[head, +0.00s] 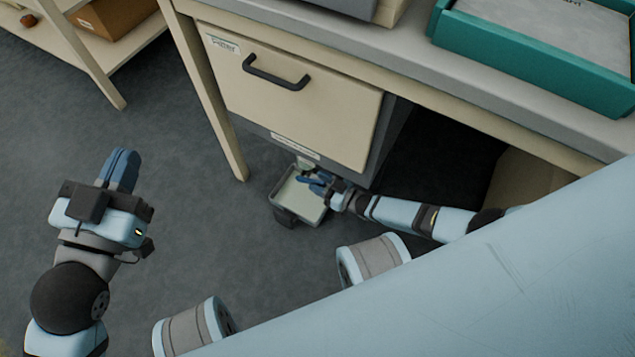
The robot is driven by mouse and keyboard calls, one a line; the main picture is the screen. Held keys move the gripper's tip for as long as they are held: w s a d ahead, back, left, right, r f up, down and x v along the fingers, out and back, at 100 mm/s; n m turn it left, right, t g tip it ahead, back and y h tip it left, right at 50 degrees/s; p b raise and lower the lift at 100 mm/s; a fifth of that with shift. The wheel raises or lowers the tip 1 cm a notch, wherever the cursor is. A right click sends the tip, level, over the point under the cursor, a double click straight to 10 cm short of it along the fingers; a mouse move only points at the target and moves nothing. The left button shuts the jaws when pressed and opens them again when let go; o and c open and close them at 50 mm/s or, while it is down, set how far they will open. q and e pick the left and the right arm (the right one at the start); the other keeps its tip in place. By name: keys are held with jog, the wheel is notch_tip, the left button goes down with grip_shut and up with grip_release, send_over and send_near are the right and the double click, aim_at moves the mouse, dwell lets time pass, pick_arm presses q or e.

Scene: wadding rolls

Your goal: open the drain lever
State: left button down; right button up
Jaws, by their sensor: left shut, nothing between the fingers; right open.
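A cream cabinet (310,115) with a dark handle (276,74) hangs under the workbench, its front closed. A small labelled strip (296,147) runs along its lower edge. Below it, a light fitting (306,164) shows just above my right gripper; I cannot make out the drain lever's shape or position. My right gripper (312,180) is open under the cabinet's lower edge, by the fitting and above a small tray (301,205) on the floor. Whether it touches anything is unclear. My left gripper (122,164) is shut and empty, over bare floor at the left.
The workbench edge (480,105) overhangs the cabinet, with a teal tray (530,65) on top. A bench leg (214,110) stands left of the cabinet. A shelf with a cardboard box (110,15) is at the upper left. The floor at left is clear.

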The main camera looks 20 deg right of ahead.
pick_arm(q)
jog(key=shift+r, duration=0.2)
pick_arm(e)
jog(key=shift+w+a, duration=0.25)
jog(key=shift+w, duration=0.1)
jog(key=shift+c, duration=0.4)
grip_shut()
jog(key=shift+r+p, duration=0.35)
jog(key=shift+p, duration=0.1)
jog(key=shift+w+a+r+g+p, duration=0.1)
jog(key=shift+w+r+g+p, duration=0.15)
jog(key=shift+p, duration=0.2)
jog(key=shift+g+h+p, duration=0.25)
jog(key=shift+h+p, duration=0.05)
jog(key=shift+a+f, duration=0.1)
jog(key=shift+f, duration=0.1)
jog(key=shift+o, duration=0.4)
grip_release()
pick_arm(q)
jog(key=shift+s+d+f+n+g, duration=0.25)
jog(key=shift+s+d+n+g, duration=0.15)
jog(key=shift+n, duration=0.3)
